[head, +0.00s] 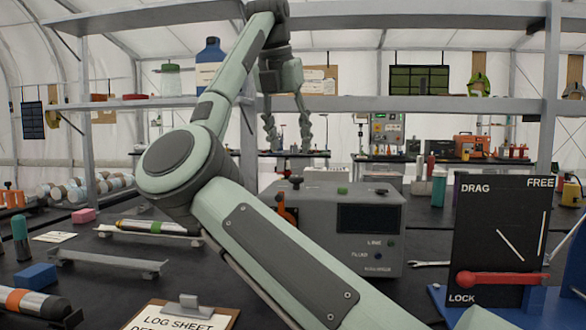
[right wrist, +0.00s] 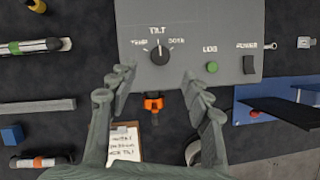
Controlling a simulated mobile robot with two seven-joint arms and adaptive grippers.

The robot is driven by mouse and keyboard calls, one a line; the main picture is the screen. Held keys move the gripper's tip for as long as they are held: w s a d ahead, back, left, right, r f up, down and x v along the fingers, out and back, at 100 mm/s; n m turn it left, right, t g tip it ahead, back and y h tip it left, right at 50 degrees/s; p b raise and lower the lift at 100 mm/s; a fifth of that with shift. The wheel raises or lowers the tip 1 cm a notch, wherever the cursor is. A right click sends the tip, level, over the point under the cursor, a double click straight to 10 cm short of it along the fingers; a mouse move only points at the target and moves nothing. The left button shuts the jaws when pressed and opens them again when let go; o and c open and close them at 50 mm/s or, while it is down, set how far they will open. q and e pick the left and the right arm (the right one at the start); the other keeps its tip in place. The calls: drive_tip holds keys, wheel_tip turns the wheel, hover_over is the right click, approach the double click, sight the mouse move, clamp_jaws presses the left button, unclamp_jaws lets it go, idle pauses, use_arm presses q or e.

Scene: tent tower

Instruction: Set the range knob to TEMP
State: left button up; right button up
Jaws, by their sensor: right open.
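The range knob (right wrist: 157,52) is a dark round dial on the grey instrument box (right wrist: 200,25), seen in the right wrist view. Its white pointer points up at TILT, between TEMP on the left and DOSE on the right. In the head view the grey box (head: 372,262) stands on the bench, partly behind my right arm; I cannot make out the knob there. My right gripper (head: 287,145) is open and empty, raised above and behind the box in the picture. In the right wrist view its fingers (right wrist: 158,80) are spread below the knob, apart from it. My left gripper is not in view.
A dark DRAG/FREE/LOCK panel (head: 483,215) with a red lever (head: 505,279) stands right of the box. An orange part (right wrist: 152,103) juts from the box's edge. A log sheet clipboard (head: 185,311) lies in front. Shelf uprights and a shelf (head: 420,104) are behind.

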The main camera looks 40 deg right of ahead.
sight(296, 177)
drive_tip(key=x, duration=0.6)
drive_tip(key=shift+d+f, duration=0.15)
drive_tip(key=shift+f, duration=0.15)
drive_tip(key=shift+d+f, duration=0.15)
drive_tip(key=shift+f, duration=0.3)
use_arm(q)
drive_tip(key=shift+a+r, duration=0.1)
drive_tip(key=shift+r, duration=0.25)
use_arm(e)
clamp_jaws()
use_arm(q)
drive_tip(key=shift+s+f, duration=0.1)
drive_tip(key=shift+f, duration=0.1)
